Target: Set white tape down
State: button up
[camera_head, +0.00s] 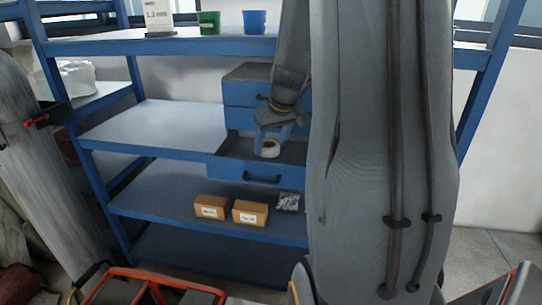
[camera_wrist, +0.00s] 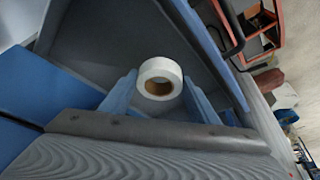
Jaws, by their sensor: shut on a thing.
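The white tape (camera_wrist: 160,68) is a roll with a brown core. In the wrist view it sits between the two blue fingers of my gripper (camera_wrist: 159,88), which is shut on it. In the head view the white tape (camera_head: 269,149) shows below my gripper (camera_head: 271,139), over the pulled-out bottom drawer (camera_head: 237,170) of a blue drawer unit. The drawer's grey inside (camera_wrist: 105,40) looks empty around the tape in the wrist view. I cannot tell whether the tape touches the drawer floor.
The drawer unit (camera_head: 247,73) stands on the middle shelf (camera_head: 160,128) of a blue rack, with shut drawers above the open one. Green (camera_head: 209,22) and blue (camera_head: 254,21) bins stand on top.

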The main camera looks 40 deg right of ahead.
aim_at(271, 155)
jog(key=shift+f, duration=2.45)
jog(key=shift+f, duration=0.15)
jog(key=o, duration=0.6)
jog(key=shift+o, duration=0.9)
jog(key=shift+r, duration=0.45)
jog(key=b+v, duration=0.1)
jog(key=v, duration=1)
jog(key=shift+s+r, duration=0.2)
